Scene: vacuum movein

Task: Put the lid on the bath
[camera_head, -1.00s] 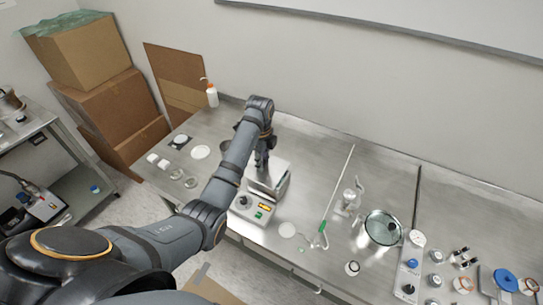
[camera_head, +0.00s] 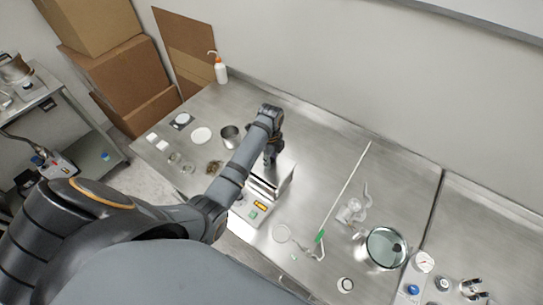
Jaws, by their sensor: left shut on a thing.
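A shiny metal lid (camera_head: 286,180) shows at the top of the bath, partly behind my arm. My left gripper (camera_head: 270,160) points down at the lid and is shut on it. The fingertips are small and partly hidden, and I cannot tell whether the lid is fully seated or slightly raised. My right gripper is not in view.
A steel beaker (camera_head: 229,136) and a white dish (camera_head: 201,135) stand left of the bath. Right of it are a thin rod (camera_head: 345,190), glassware (camera_head: 352,211) and a round glass bowl (camera_head: 386,248). The bench behind the bath is clear.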

